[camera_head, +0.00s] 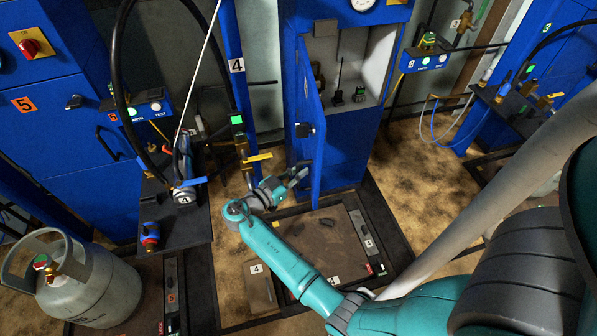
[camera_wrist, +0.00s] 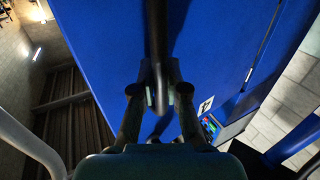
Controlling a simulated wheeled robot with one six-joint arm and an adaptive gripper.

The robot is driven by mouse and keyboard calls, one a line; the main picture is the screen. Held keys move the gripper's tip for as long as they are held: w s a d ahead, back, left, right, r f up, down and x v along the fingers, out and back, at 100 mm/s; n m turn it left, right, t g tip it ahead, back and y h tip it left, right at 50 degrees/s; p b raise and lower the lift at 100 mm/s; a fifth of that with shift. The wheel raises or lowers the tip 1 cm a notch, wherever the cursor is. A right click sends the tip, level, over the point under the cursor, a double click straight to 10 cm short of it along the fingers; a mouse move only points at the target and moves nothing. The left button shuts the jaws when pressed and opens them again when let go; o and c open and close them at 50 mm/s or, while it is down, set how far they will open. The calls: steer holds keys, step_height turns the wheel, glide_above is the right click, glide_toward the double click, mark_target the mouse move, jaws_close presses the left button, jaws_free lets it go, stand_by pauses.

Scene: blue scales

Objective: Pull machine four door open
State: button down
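Machine four, a blue cabinet (camera_head: 345,150), stands at the upper centre of the head view. Its blue door (camera_head: 312,100) stands partly open, swung out toward me. The pale inside of the cabinet shows beside it. The door's blue face also fills the wrist view (camera_wrist: 100,40). A dark vertical handle bar (camera_wrist: 157,35) runs between my fingers there. My gripper (camera_head: 296,178) is low at the door's left side, and in the wrist view (camera_wrist: 160,97) its fingertips close in on both sides of the bar. The handle is mostly hidden in the head view.
A blue post with a "4" label (camera_head: 237,66) and a yellow-handled valve (camera_head: 257,157) stand left of my gripper. A grey gas cylinder (camera_head: 75,280) is at lower left. A dark-framed floor scale (camera_head: 315,245) lies below the door. Open floor (camera_head: 420,150) shows to the right.

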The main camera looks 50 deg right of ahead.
steer(key=c, duration=1.2)
jaws_free()
steer(key=v, duration=1.2)
